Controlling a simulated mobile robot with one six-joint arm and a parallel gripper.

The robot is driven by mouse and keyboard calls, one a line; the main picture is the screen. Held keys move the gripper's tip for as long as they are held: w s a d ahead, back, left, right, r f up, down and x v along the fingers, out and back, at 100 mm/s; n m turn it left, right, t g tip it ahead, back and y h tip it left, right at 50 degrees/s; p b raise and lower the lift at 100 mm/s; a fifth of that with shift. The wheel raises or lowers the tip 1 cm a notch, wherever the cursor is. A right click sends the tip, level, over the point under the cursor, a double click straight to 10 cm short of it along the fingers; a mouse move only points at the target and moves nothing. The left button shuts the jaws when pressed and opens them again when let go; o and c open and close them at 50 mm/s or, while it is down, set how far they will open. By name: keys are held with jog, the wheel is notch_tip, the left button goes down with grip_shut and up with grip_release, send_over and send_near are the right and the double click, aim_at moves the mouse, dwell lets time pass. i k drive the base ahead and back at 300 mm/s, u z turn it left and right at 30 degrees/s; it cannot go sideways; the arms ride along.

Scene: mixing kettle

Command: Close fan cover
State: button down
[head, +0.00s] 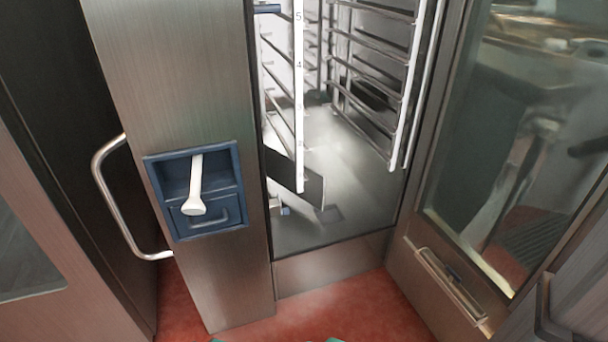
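The oven chamber (345,232) stands open in the middle of the head view. A dark grey flat panel (312,188) shows low on its left side, behind and below the left rack rail (298,110). It looks like the lower corner of the fan cover, standing out from the left wall at an angle. The rest of it is hidden by the rail and the oven's front column. I cannot tell how far it is swung out. My gripper is not recognisable in this view; only two small green bits show at the bottom edge.
The glass oven door (510,140) is swung open on the right. A right rack (412,85) stands inside. The steel front column (195,80) on the left carries a blue recess (163,180) with a white-handled tool (195,190). A curved handle (103,185) juts out left. Red floor lies in front.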

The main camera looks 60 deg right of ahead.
aim_at(280, 168)
jog(key=u, duration=0.65)
jog(key=k, duration=0.85)
jog(key=z, duration=1.1)
jog(key=i, duration=1)
